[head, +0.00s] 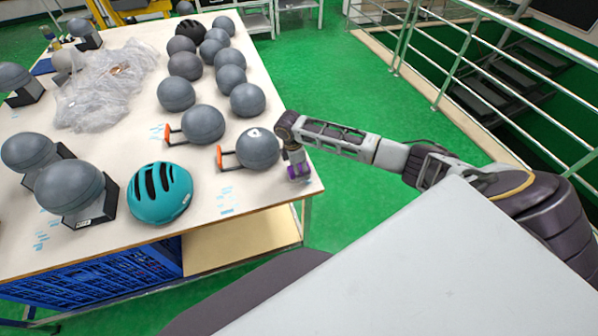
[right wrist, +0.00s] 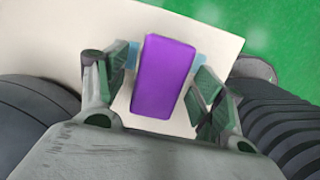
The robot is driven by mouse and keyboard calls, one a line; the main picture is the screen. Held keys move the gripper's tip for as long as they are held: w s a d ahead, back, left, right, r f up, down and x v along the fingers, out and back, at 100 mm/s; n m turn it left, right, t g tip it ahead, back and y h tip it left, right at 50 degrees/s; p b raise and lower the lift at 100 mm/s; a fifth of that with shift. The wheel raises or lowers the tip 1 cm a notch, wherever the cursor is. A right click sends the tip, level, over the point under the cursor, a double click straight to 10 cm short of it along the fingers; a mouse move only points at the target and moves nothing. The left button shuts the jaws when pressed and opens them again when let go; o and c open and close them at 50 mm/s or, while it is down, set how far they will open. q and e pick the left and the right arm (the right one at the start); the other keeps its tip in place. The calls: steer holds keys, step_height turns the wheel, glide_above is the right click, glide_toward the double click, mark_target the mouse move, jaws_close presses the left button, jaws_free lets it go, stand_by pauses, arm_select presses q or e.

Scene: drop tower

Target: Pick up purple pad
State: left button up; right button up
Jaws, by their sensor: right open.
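The purple pad (right wrist: 163,77) is a flat-topped purple block on the pale table top in the right wrist view. It lies between the two open fingers of my right gripper (right wrist: 162,95), with a gap on the left and a narrow one on the right. In the head view my right gripper (head: 298,176) is at the table's right front corner, pointing down. A bit of purple shows at its fingers there, and most of the pad is hidden. Whether the fingers touch the pad is unclear. My left gripper is not in view.
The white table (head: 215,205) holds several grey head forms, a teal helmet (head: 160,193) and crumpled clear plastic (head: 105,85). A grey head form with an orange bracket (head: 257,148) stands just left of my right gripper. A metal railing (head: 440,60) is at the right, beyond open green floor.

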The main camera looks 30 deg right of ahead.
steer(key=shift+f+p, duration=0.3)
steer(key=shift+p, duration=0.05)
stand_by(0.7)
steer(key=c, duration=1)
